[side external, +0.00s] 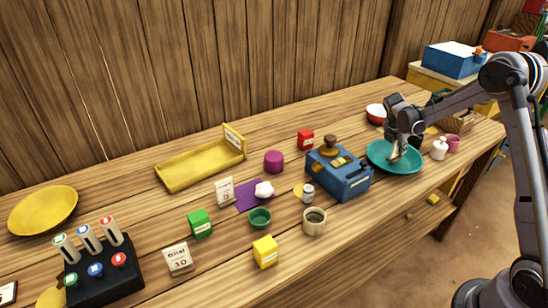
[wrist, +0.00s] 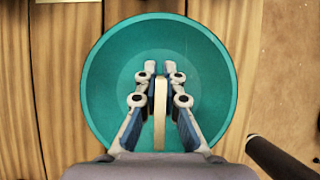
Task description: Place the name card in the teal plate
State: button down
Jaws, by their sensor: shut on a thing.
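The teal plate (side external: 380,165) is a shallow round dish at the right end of the wooden table. My gripper (side external: 398,152) reaches down over the plate from the right. In the wrist view my gripper (wrist: 159,76) points at the plate's middle, with the plate's rim (wrist: 95,75) around it. Its fingers are shut on a thin cream piece, which looks like the name card (wrist: 160,112), seen edge-on. The card is over the inside of the plate; whether it touches the bottom cannot be told. The fingers mostly hide it in the side view.
A blue box with a brown knob (side external: 340,175) stands left of the plate. Other cards (side external: 178,259), blocks and a yellow tray (side external: 190,170) lie further left.

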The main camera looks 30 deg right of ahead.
jog(key=c, duration=1.4)
grip_release()
jog(key=shift+r, duration=3.5)
